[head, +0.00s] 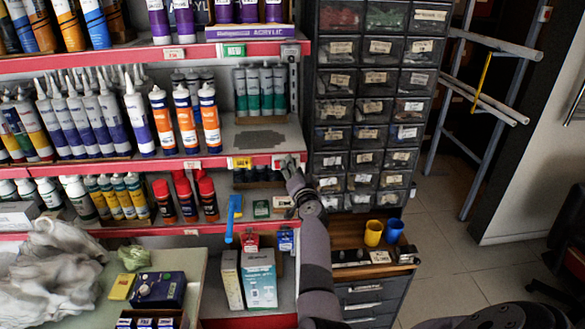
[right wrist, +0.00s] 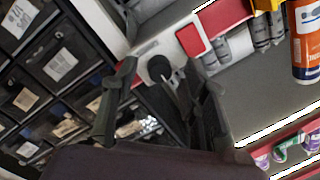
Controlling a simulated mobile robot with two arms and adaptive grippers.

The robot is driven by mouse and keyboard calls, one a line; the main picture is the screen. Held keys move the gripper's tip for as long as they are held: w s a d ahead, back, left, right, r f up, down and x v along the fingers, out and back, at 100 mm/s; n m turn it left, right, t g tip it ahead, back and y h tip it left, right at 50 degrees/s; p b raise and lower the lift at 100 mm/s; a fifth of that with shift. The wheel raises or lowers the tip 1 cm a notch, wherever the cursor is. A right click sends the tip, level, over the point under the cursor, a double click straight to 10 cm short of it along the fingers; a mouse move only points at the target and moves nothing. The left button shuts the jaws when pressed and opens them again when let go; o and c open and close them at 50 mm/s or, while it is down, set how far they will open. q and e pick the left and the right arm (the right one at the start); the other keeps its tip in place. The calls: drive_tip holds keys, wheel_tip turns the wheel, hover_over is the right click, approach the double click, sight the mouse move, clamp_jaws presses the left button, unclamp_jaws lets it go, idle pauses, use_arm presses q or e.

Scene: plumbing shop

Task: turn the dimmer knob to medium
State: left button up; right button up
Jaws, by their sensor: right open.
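The dimmer knob (right wrist: 158,68) is a dark round knob on a pale plate (right wrist: 148,47), at the end of a red shelf edge. In the right wrist view it shows in the gap between the fingertips of my right gripper (right wrist: 163,95). The gripper is open, with one finger on each side of the knob; I cannot tell whether either touches it. In the head view my right gripper (head: 291,170) reaches up to the right end of the middle shelf edge and hides the knob. The knob's setting is not readable. My left gripper is not in view.
Shelves of sealant tubes (head: 186,118) fill the left. A black cabinet of labelled small drawers (head: 340,108) stands just right of the gripper. A yellow cup (head: 373,233) and a blue cup (head: 394,230) stand below it. Open floor (head: 450,262) lies at the right.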

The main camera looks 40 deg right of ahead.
drive_tip(key=shift+s, duration=0.1)
drive_tip(key=shift+c, duration=0.9)
drive_tip(key=shift+f, duration=0.1)
drive_tip(key=shift+c, duration=1.4)
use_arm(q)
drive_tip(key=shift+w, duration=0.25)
use_arm(e)
clamp_jaws()
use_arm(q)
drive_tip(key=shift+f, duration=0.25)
use_arm(e)
drive_tip(key=shift+m, duration=0.4)
use_arm(q)
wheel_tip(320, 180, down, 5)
drive_tip(key=b, duration=0.5)
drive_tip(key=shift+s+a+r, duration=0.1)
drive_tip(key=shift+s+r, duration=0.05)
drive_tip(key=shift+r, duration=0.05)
use_arm(e)
drive_tip(key=m+h, duration=0.1)
drive_tip(key=m, duration=1.1)
drive_tip(key=m+h, duration=0.1)
drive_tip(key=m, duration=0.5)
drive_tip(key=shift+w+a+f+h, duration=0.15)
drive_tip(key=shift+w+f+h, duration=0.05)
drive_tip(key=shift+f+h, duration=0.1)
drive_tip(key=shift+m, duration=0.3)
